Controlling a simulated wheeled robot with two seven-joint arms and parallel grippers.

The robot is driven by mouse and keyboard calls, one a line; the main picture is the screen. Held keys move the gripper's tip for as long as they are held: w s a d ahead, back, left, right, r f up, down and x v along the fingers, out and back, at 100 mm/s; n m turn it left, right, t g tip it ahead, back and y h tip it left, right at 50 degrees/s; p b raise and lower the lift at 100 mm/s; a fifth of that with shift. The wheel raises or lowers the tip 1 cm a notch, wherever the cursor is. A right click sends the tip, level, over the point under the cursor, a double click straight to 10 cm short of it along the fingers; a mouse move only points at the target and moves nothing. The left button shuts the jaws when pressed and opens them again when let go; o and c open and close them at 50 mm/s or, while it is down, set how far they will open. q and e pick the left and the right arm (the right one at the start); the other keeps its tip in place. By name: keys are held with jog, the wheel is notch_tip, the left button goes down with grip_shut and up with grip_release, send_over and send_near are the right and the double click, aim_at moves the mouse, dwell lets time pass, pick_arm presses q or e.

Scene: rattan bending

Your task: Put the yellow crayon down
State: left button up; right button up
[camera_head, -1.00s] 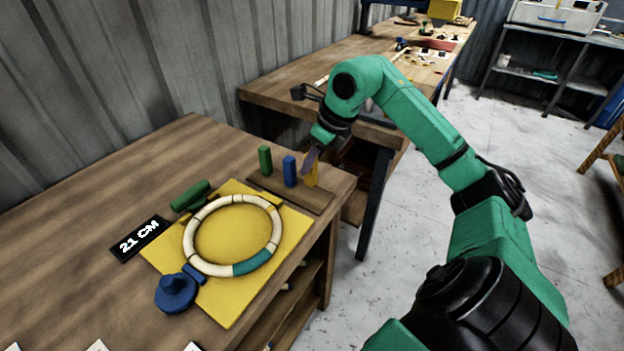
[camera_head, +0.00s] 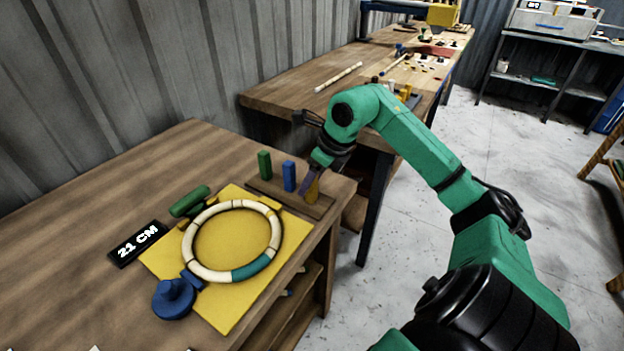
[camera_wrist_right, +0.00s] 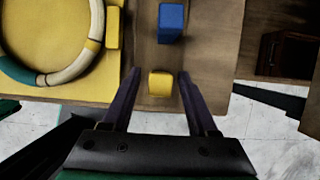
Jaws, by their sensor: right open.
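The yellow crayon (camera_head: 312,189) stands upright on the brown wooden holder (camera_head: 262,188), at its right end. In the right wrist view the yellow crayon (camera_wrist_right: 160,84) shows from above between my two fingers, with a gap on each side. My right gripper (camera_head: 307,180) is open around it; in the right wrist view the gripper (camera_wrist_right: 157,82) has its purple fingers spread. The blue crayon (camera_head: 289,176) and the green crayon (camera_head: 265,164) stand upright on the same holder. My left gripper is not in view.
A ring of cream and teal segments (camera_head: 190,238) lies on a yellow board (camera_head: 225,314). A 21 CM sign (camera_head: 139,243), a green cylinder (camera_head: 189,200) and a blue round piece (camera_head: 173,299) lie around it. The table's right edge is close to the holder.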

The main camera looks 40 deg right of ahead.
jog(key=b+v, duration=0.1)
jog(key=v, duration=1.1)
jog(key=shift+s, duration=0.1)
